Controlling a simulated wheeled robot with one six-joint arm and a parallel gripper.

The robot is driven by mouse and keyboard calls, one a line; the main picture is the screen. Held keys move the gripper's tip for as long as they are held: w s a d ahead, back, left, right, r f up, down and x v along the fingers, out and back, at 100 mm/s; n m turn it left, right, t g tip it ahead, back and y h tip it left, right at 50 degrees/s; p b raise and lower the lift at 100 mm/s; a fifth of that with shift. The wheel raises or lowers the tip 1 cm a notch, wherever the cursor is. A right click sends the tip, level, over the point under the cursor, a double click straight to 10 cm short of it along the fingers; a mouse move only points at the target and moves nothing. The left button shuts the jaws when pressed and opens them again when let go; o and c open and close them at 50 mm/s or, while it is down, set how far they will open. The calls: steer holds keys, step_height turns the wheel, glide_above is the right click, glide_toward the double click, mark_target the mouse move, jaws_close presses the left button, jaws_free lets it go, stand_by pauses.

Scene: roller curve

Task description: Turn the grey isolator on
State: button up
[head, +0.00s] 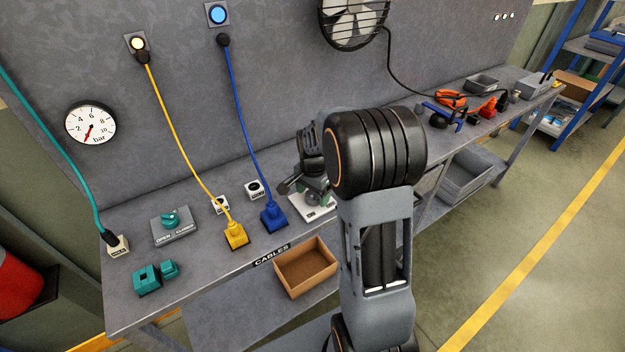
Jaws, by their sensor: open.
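My gripper (306,188) is open at the middle of the bench, partly hidden behind my own arm. It is over or beside a pale base plate (314,208) with a rounded grey part on it, which may be the grey isolator; I cannot tell whether they touch. The setting of that part cannot be read. To the left, a grey box (160,239) carries a teal rotary handle (171,218) and the words OPEN and CLOSED. A small white box with a black round face (254,190) stands between it and my gripper.
Yellow (236,236) and blue (273,218) plugs trail cables up to the wall panel. Teal blocks (147,280) lie at the front left. A brown open box (307,274) is at the front. Tools (450,118) and grey bins crowd the bench's right end.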

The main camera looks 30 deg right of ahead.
step_height(320, 180, up, 13)
steer(key=shift+r, duration=0.15)
stand_by(0.8)
steer(key=s+a+f+n+t, duration=0.1)
steer(key=s+a+n+t, duration=0.1)
steer(key=s+a+n, duration=0.2)
steer(key=s+a+f+n+t, duration=0.1)
steer(key=s+a+n, duration=0.4)
steer(key=s+n, duration=0.4)
steer(key=shift+s+a+t, duration=0.2)
steer(key=shift+s+t, duration=0.2)
steer(key=shift+s, duration=1.1)
